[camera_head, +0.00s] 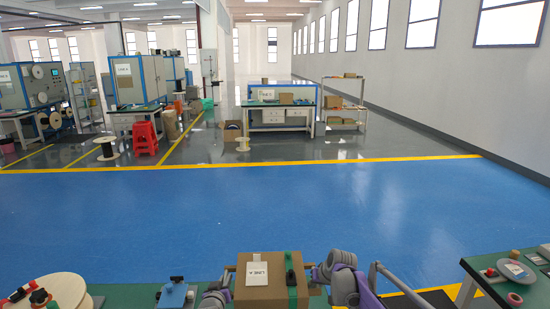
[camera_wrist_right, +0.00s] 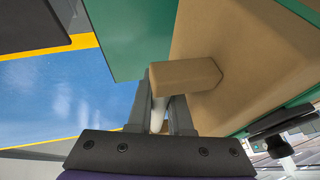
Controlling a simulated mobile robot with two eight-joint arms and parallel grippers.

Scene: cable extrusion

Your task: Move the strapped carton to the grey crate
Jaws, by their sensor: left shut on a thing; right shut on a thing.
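The strapped carton (camera_head: 258,293) is a brown box at the bottom centre of the head view, with a green strap over its right part and a white label on top. Its brown side also fills the right of the right wrist view (camera_wrist_right: 245,60). My left gripper (camera_head: 226,288) is at its left side, shut on the carton, its fingertips partly hidden. My right gripper (camera_head: 316,276) is at its right side. In the wrist view its fingers (camera_wrist_right: 172,98) are shut on a brown block-shaped handle that sticks out from the carton. I cannot make out a grey crate.
A green worktop (camera_head: 128,294) lies at the bottom, with a wooden spool (camera_head: 62,289) and a blue fixture (camera_head: 173,295) left of the carton. Another green table (camera_head: 510,272) stands at right. The blue floor (camera_head: 250,208) ahead is clear. Benches stand beyond the yellow line.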

